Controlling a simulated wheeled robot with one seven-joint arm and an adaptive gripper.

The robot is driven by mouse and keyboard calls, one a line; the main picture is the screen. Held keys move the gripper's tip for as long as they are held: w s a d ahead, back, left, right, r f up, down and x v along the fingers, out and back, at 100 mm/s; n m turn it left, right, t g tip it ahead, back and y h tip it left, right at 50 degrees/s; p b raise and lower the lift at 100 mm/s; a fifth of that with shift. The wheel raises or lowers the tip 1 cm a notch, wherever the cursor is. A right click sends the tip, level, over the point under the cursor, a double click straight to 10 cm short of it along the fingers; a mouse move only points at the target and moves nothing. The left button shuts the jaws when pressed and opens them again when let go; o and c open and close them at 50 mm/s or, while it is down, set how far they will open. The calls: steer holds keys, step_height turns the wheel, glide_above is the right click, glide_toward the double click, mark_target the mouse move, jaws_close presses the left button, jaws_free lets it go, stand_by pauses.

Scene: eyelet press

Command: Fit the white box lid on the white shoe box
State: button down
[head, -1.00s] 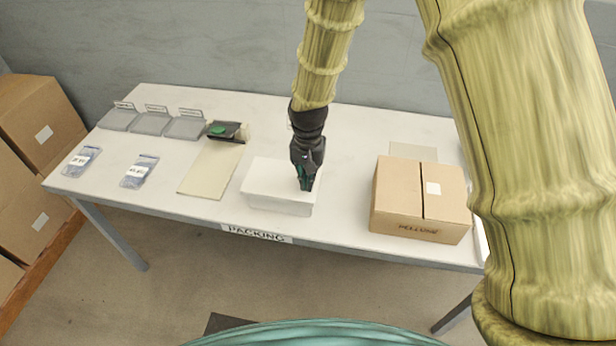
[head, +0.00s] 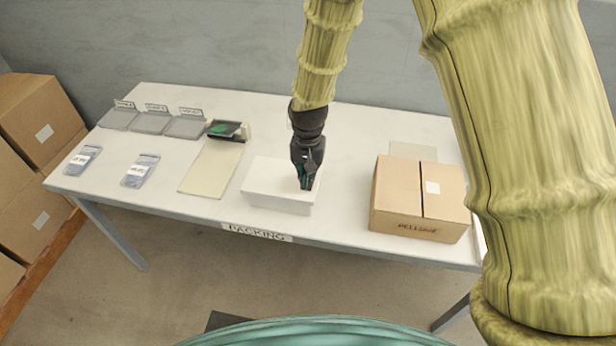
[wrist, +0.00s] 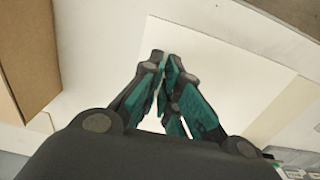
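The white shoe box (head: 278,204) stands near the front edge of the table, left of the brown carton. The white box lid (head: 270,175) lies over its top and looks about level; how snugly it is seated is too small to tell. My gripper (head: 305,185) is over the right end of the lid, pointing down, at or just above its surface. In the wrist view my gripper (wrist: 163,62) has its teal-padded fingertips drawn together with nothing visible between them, and the white lid (wrist: 215,60) lies behind them. Whether the tips touch the lid cannot be told.
A closed brown carton (head: 420,198) stands to the right. A beige mat (head: 212,168) and a dark dispenser with a green part (head: 228,130) are left of the box. Grey trays (head: 152,123) and labelled bags (head: 141,170) lie further left. The white table (head: 280,120) is clear behind the box.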

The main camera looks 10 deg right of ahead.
steer(key=shift+f, duration=1.15)
stand_by(1.1)
steer(key=c, duration=1.6)
jaws_free()
steer(key=shift+o, duration=0.2)
step_height(320, 180, up, 12)
